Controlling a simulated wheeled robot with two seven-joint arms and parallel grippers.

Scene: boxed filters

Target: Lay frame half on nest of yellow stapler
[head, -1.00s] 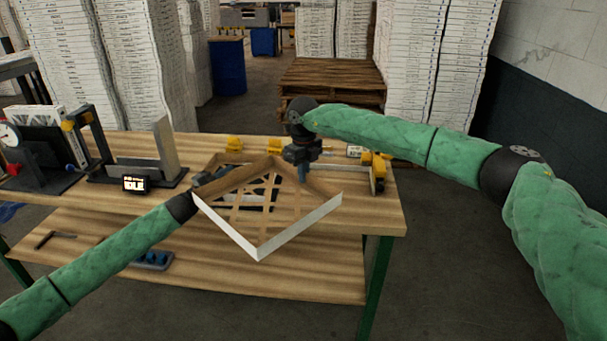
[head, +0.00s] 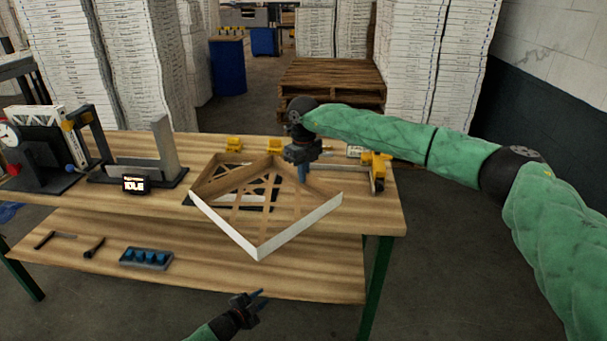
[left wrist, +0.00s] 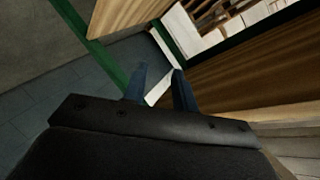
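The frame half (head: 300,228), a square cardboard frame with white outer sides and a brown lattice, is tilted corner-forward over the table's front edge. My right gripper (head: 303,172) is at its back right side and appears shut on that wall; the grip itself is partly hidden. The yellow stapler (head: 376,172) stands at the table's right end. The nest (head: 262,206) shows as a dark plate with yellow blocks behind, mostly hidden under the frame half. My left gripper (head: 253,299) is empty, low in front of the table. Its blue fingers stand apart in the left wrist view (left wrist: 158,88).
On the table (head: 390,215), a grey upright fixture (head: 150,160) with a small display (head: 135,184) and a dial machine (head: 40,150) stand left. The lower shelf (head: 210,275) holds a blue-filled tray (head: 146,258) and tools. Floor in front is clear.

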